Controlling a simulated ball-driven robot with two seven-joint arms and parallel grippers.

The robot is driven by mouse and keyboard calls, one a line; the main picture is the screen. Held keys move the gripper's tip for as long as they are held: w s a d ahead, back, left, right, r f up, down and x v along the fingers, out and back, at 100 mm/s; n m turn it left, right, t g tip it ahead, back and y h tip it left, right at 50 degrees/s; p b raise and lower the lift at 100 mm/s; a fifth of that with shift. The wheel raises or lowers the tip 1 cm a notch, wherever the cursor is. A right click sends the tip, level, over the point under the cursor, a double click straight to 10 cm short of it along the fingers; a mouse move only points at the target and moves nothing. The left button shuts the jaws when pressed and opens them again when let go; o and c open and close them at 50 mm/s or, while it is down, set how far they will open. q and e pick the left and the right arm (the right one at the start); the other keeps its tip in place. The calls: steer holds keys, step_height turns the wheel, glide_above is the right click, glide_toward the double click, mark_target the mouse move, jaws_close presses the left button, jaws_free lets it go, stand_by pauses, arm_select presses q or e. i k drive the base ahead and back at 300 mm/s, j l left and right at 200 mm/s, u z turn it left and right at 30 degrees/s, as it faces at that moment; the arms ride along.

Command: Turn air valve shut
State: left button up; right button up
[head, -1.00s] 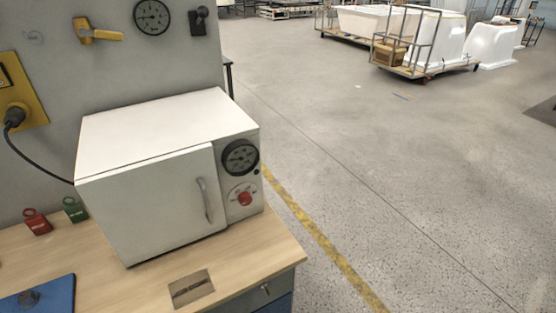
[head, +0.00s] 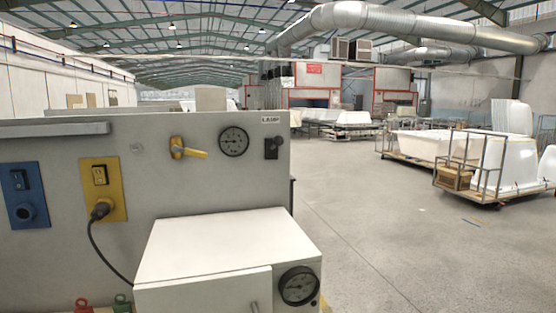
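The air valve (head: 187,149) is on the grey panel in the head view, left of centre. Its yellow lever points right and slightly down from a brass-coloured body. A round pressure gauge (head: 233,142) is mounted just right of it. Neither of my grippers shows in the head view, so I cannot tell their state.
A white oven-like box (head: 205,248) with a dial stands in front of the panel (head: 140,190). A black cable runs from a yellow socket plate (head: 103,189). A blue socket plate (head: 25,195) is further left. Open floor (head: 370,240) lies right; carts with white tubs stand beyond.

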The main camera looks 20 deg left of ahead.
mark_target(175, 148)
steer(key=u, duration=1.3)
steer(key=i+z, duration=0.3)
steer(key=z, duration=0.5)
steer(key=k+l+u, duration=0.15)
steer(key=k+l, duration=0.45)
steer(key=i+u, duration=0.3)
steer(key=i, duration=0.35)
